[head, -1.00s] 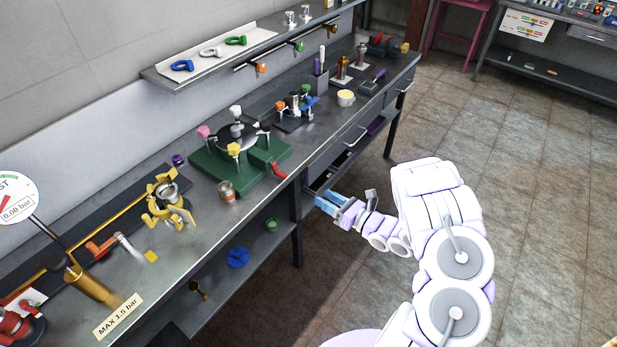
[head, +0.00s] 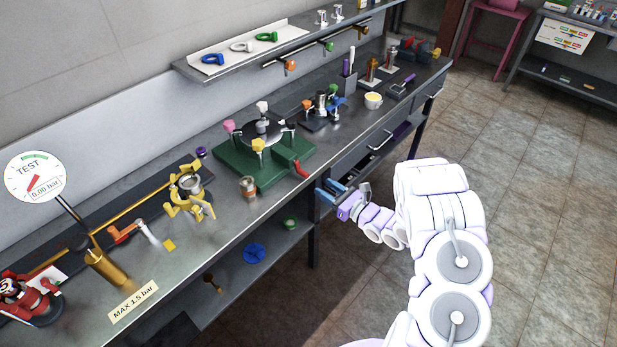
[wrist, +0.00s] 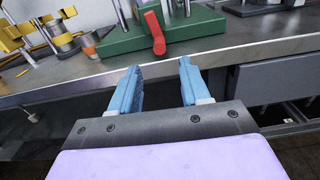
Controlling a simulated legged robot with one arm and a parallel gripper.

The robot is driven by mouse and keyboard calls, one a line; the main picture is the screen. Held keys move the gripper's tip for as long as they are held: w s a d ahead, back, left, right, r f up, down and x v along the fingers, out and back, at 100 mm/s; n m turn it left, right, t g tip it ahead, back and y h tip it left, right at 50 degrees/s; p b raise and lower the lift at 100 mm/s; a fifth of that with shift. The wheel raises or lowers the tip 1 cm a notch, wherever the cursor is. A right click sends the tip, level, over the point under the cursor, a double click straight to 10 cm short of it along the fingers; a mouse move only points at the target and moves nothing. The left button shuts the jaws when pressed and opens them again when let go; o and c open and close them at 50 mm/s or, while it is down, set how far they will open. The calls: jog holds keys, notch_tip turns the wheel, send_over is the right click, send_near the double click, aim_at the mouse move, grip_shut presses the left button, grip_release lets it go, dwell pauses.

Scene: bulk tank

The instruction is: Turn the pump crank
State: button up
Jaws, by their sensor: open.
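A brass pump cylinder (head: 107,268) stands at the front left of the bench. Beside it is a red crank arm (head: 124,233) with a pale upright handle (head: 148,233), which I take to be the pump crank; it does not show clearly in the wrist view. My gripper (head: 330,190) is off the bench's front edge, well to the right of the crank. In the wrist view its blue fingers (wrist: 160,88) are apart with nothing between them, facing the bench edge below a red lever (wrist: 155,33) on a green base (wrist: 120,40).
A round test gauge (head: 35,176) reads 0.00 bar, near a "MAX 1.5 bar" label (head: 133,301). A yellow clamp fixture (head: 188,195) and the green base (head: 240,165) stand between crank and gripper. A drawer (head: 365,150) is in the bench front. The floor at right is clear.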

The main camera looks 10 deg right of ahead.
aim_at(309, 175)
jog(key=x, duration=0.8)
jog(key=shift+w+b, duration=0.15)
jog(key=shift+b, duration=0.15)
grip_shut()
